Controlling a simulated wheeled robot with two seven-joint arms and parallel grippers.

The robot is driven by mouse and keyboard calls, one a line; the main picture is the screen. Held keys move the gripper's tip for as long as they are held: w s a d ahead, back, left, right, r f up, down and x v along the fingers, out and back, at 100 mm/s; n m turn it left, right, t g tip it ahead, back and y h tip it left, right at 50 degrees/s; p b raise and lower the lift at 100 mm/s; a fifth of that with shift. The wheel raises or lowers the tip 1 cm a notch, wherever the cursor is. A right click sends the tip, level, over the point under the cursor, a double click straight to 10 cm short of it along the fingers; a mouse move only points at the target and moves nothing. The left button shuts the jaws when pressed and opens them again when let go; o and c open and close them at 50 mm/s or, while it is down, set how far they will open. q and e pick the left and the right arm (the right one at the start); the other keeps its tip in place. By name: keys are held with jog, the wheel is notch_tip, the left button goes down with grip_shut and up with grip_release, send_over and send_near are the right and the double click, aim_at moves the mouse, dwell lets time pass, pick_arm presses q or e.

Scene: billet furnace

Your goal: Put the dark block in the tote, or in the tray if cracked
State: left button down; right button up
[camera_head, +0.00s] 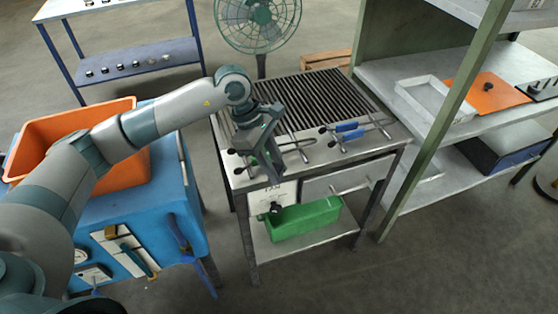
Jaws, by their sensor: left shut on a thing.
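My left gripper (272,172) points down over the front left of the grated metal bench. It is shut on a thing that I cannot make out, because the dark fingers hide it. I cannot pick out the dark block clearly. A small dark object (275,208) shows below the fingers, in front of the white label; I cannot tell what it is. A deep orange tote (122,172) stands on the blue cabinet at the left, partly behind my arm. A shallow pale tray (404,92) lies on the right shelf. My right gripper is not in view.
Green-handled and blue-handled tongs (349,132) lie along the front of the bench (237,180). A green bin (305,219) sits on its lower shelf. The rack's green post (440,130) stands right of the bench. A fan (258,22) stands behind. Floor in front is clear.

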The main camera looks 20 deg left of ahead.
pick_arm(q)
jog(key=m, duration=0.1)
jog(key=f+m+g, duration=0.1)
jog(key=m, duration=0.1)
jog(key=s+f+m, duration=0.1)
jog(key=m, duration=0.1)
jog(key=shift+s+a+g+y, duration=0.1)
jog(key=shift+a+g+y, duration=0.2)
jog(key=shift+a+g, duration=0.1)
jog(key=s+a+f+m+y, duration=0.1)
jog(key=m, duration=0.3)
jog(key=s+f+m+g+y, duration=0.1)
jog(key=m, duration=0.3)
jog(key=s+a+f+m+g+y, duration=0.1)
jog(key=m+y, duration=0.1)
jog(key=m, duration=0.2)
jog(key=shift+a+f, duration=0.2)
jog(key=shift+a, duration=0.15)
